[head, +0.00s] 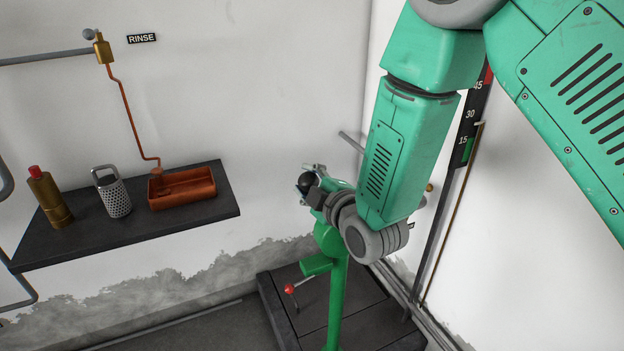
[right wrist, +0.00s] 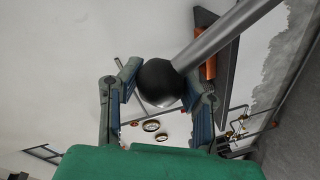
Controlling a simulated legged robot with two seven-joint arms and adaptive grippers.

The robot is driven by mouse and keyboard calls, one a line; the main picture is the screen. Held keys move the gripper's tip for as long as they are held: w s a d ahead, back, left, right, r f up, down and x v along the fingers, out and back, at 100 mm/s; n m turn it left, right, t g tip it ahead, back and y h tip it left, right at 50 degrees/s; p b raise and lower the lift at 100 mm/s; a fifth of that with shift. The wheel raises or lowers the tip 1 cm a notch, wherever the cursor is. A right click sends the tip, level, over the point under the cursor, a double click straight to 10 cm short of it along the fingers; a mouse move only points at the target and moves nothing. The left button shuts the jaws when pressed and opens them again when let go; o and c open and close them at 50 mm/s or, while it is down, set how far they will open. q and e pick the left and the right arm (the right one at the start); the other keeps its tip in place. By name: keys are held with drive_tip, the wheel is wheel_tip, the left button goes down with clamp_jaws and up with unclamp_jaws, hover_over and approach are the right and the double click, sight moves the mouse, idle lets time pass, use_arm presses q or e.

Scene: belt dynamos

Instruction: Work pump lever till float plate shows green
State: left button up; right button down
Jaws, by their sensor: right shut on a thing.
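The pump lever is a grey rod (right wrist: 228,38) with a black ball knob (right wrist: 160,78), seen close up in the right wrist view. My right gripper (right wrist: 164,90) has its two blue-grey fingers on either side of the knob, shut on it. In the head view the knob (head: 307,182) shows at my right gripper (head: 313,180), above a green post (head: 335,290). A black scale (head: 470,125) on the right wall bears 45, 30 and 15, with a green band (head: 467,151) near 15. I cannot make out a separate float plate; my arm covers part of that area. My left gripper is out of view.
A dark shelf (head: 120,232) at left holds a brass bottle (head: 50,202), a grater (head: 112,192) and an orange tray (head: 182,188). A small red-knobbed lever (head: 290,288) sits low by the post. A dark platform (head: 370,325) lies below.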

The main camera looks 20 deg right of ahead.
drive_tip(key=shift+s+f, duration=0.25)
drive_tip(key=shift+f, duration=0.3)
drive_tip(key=shift+a, duration=0.2)
drive_tip(key=c, duration=1.1)
unclamp_jaws()
drive_tip(key=shift+a, duration=0.1)
drive_tip(key=shift+o, duration=0.4)
drive_tip(key=shift+a+r, duration=0.1)
drive_tip(key=shift+r, duration=0.15)
drive_tip(key=shift+r, duration=0.1)
drive_tip(key=v, duration=1.1)
drive_tip(key=shift+s, duration=0.35)
drive_tip(key=shift+r, duration=0.1)
